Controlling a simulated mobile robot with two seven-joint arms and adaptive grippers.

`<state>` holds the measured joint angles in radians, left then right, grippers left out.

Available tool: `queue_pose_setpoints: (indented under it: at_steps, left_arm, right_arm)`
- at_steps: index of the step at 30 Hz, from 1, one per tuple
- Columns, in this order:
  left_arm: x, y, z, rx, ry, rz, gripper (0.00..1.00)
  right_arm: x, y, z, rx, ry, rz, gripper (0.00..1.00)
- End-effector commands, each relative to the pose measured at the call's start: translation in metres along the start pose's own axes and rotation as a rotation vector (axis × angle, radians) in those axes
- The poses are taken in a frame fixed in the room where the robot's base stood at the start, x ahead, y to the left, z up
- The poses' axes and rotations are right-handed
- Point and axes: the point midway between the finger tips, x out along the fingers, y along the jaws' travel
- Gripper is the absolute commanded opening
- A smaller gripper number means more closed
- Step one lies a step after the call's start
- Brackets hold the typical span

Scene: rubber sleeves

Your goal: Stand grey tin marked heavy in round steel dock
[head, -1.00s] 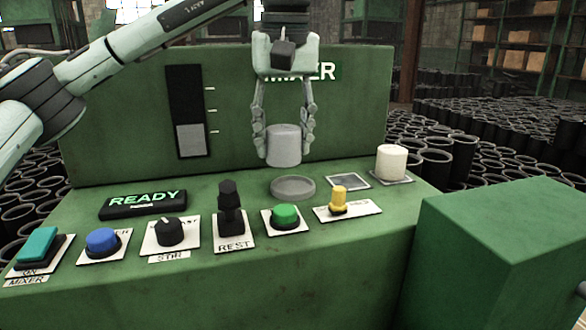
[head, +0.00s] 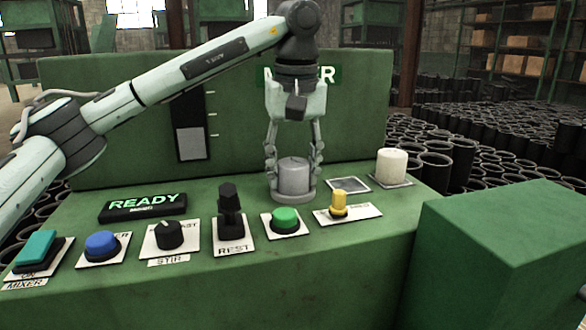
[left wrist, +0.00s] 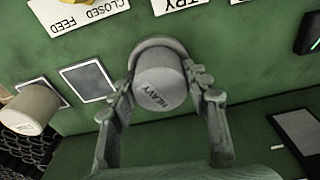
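The grey tin (head: 294,178) is upright at the round steel dock (head: 294,198), with its base inside or right at the dock's rim; I cannot tell whether it rests on the bottom. In the left wrist view its top (left wrist: 158,92) reads HEAVY, and part of the dock's rim (left wrist: 150,43) curves behind it. My left gripper (head: 294,163) points down and is shut on the tin, one finger on each side; its fingers also show in the left wrist view (left wrist: 160,80). My right gripper is not in view.
A white tin (head: 391,165) stands on a square plate to the right, beside an empty framed square (head: 349,185). In front are a yellow knob (head: 339,204), green button (head: 286,219) and black REST lever (head: 230,210). The mixer's back panel (head: 110,110) rises behind.

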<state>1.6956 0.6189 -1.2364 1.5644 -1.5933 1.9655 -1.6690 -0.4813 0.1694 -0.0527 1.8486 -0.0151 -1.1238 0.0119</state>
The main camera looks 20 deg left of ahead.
Motion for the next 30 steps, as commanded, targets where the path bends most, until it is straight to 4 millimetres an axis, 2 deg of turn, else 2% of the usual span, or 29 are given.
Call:
queue_pose_setpoints:
  at_steps: [1,4,14,17,23,30]
  left_arm:
    - [0.0,0.0,0.0,0.0,0.0,-0.001,0.54]
    - [0.0,0.0,0.0,0.0,-0.001,-0.001,0.66]
    - [-0.003,0.0,0.0,0.0,0.0,0.0,0.67]
    - [-0.013,0.001,-0.001,-0.001,0.001,0.003,0.67]
    - [-0.05,0.0,-0.002,-0.001,0.004,0.001,0.67]
    - [-0.076,0.0,-0.001,0.0,0.001,0.0,0.67]
  right_arm:
    - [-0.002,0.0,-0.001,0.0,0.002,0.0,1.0]
    - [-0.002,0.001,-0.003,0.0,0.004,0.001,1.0]
    - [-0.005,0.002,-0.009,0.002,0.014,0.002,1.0]
    - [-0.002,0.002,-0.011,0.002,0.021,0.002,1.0]
    - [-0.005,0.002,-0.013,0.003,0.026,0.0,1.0]
    - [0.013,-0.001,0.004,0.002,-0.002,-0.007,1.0]
